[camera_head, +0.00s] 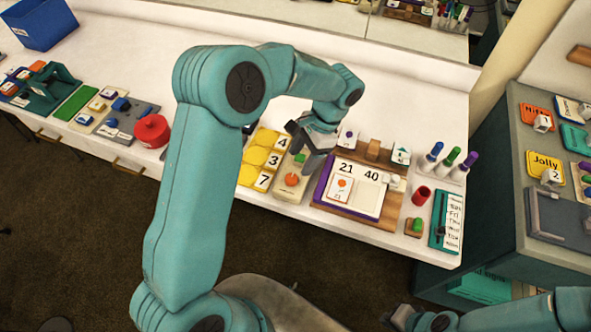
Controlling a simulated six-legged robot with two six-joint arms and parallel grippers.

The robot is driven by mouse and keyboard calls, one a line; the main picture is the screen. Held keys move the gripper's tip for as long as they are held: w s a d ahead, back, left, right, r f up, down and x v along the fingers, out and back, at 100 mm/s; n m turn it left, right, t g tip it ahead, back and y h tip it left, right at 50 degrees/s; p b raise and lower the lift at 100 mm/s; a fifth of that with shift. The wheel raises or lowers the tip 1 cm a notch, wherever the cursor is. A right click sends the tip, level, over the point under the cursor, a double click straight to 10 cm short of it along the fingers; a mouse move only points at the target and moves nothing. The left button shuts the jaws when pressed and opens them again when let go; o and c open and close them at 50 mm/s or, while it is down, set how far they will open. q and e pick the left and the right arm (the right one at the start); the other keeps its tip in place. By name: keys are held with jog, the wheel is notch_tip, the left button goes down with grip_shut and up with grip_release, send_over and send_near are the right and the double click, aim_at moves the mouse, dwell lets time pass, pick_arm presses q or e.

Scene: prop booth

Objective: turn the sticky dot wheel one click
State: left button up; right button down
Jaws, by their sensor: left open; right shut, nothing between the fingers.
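A small orange disc (291,180) sits on a pale board (287,192) with a green piece (299,157) behind it. It may be the sticky dot wheel, but it is too small to tell for sure. My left gripper (312,155) is open and points down just above and behind the disc, close to the green piece. Any contact cannot be made out. My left arm crosses the middle of the view. My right gripper (428,321) is shut and empty at the bottom right, low and away from the table items.
Yellow discs with number cards (262,160) lie left of the board. A purple-edged board (350,190) showing 21 and 40 lies right of it. Upright markers (450,157) and a red cup (421,195) stand further right. A red canister (151,131) stands left. The table (130,50) is clear behind.

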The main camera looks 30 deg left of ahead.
aim_at(292, 177)
pick_arm(q)
jog(key=x, duration=0.6)
jog(key=shift+s+f, duration=0.1)
jog(key=shift+s+d, duration=0.1)
jog(key=c, duration=1)
